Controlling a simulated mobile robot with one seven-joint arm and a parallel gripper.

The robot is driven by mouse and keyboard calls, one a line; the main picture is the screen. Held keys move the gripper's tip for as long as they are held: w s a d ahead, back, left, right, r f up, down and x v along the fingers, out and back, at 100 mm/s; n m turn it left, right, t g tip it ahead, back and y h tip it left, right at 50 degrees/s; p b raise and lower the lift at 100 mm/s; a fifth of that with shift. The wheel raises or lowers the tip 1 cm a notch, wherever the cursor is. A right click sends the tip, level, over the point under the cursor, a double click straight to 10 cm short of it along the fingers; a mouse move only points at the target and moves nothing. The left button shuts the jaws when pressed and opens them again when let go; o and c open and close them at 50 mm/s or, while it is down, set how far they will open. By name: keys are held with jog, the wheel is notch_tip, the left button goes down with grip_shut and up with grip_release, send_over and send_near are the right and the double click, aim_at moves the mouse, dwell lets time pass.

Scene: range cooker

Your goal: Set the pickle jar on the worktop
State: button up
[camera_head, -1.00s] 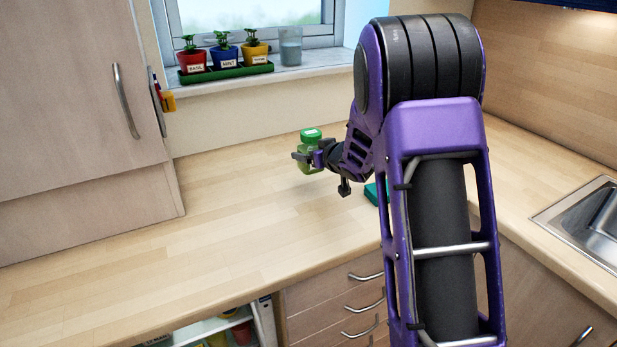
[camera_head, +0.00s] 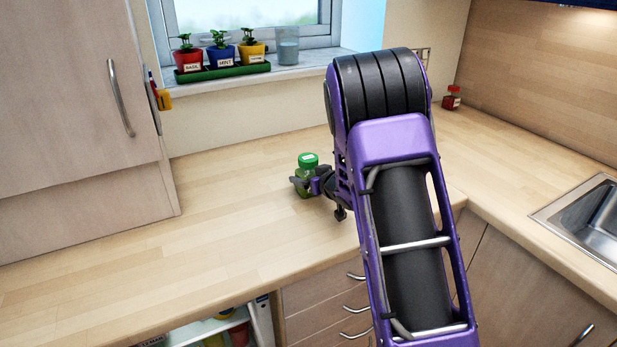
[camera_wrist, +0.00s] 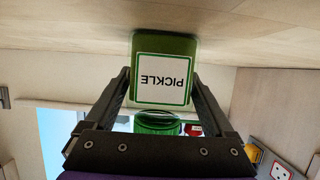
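The pickle jar (camera_head: 306,186) is a small green jar with a green lid, upright over the worktop (camera_head: 230,215) in the head view. My gripper (camera_head: 303,182) reaches it from the right, with its fingers around the jar's sides. In the upside-down wrist view, the jar (camera_wrist: 165,80) shows its white PICKLE label between the two fingers of my gripper (camera_wrist: 162,85), which press on both sides. Its base is close to the worktop (camera_wrist: 230,40). I cannot tell whether it touches.
A red jar (camera_head: 452,99) stands at the back right corner. The sink (camera_head: 590,220) is at the right. The worktop left of my gripper is clear.

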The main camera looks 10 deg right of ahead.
jog(key=shift+o, duration=0.5)
jog(key=shift+r, duration=0.2)
jog(key=v, duration=1.2)
jog(key=shift+p, duration=0.3)
